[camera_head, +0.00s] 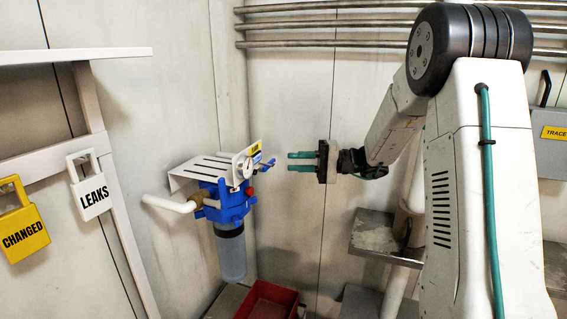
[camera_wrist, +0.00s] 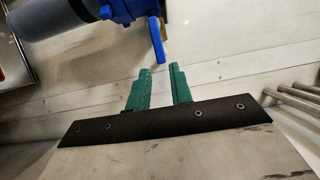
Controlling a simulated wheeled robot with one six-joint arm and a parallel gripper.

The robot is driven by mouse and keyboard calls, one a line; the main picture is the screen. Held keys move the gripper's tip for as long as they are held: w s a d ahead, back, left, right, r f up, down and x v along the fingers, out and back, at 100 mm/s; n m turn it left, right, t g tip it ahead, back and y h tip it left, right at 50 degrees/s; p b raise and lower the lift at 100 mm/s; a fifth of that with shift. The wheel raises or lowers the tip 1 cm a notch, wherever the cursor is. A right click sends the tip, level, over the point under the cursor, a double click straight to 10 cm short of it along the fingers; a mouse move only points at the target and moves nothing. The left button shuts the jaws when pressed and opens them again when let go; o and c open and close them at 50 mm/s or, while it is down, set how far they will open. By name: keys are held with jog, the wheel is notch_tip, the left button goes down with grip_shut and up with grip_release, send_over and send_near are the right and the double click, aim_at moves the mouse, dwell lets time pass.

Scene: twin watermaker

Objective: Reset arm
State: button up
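My gripper (camera_head: 291,161) has two green fingers pointing left, with a gap between them and nothing held. It is in mid-air just right of the blue filter unit (camera_head: 230,208), apart from the blue lever (camera_head: 265,165) on it. The unit has a gauge (camera_head: 245,168) and a grey-blue canister (camera_head: 231,254) hanging below. In the wrist view the green fingers (camera_wrist: 161,68) are parallel and apart, and the tip of the blue lever (camera_wrist: 158,42) shows just beyond them. My arm reaches in from the right.
A white shelf bracket (camera_head: 205,168) sits over the unit. A white "LEAKS" tag (camera_head: 91,189) and a yellow "CHANGED" tag (camera_head: 22,226) hang at left. Metal pipes (camera_head: 320,43) cross the back wall. A red bin (camera_head: 268,301) stands below, and a grey step (camera_head: 380,233) is right.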

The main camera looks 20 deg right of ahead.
jog(key=shift+s+d, duration=0.2)
jog(key=shift+d, duration=0.2)
jog(key=s+a+f+g+h, duration=0.3)
jog(key=s+g, duration=0.1)
jog(key=s, duration=0.4)
jog(key=s+a+f+g+h, duration=0.3)
jog(key=s+a+g, duration=0.1)
jog(key=s, duration=0.5)
jog(key=s+r+n+t+h, duration=0.1)
jog(key=s+r+n+h, duration=0.1)
jog(key=s+h, duration=0.3)
jog(key=s+r+n+t+h, duration=0.1)
jog(key=s+h, duration=0.4)
jog(key=s, duration=0.9)
jog(key=shift+s+a+r+n+t+h, duration=0.3)
jog(key=shift+a+r+n, duration=0.05)
jog(key=shift+r+n, duration=0.45)
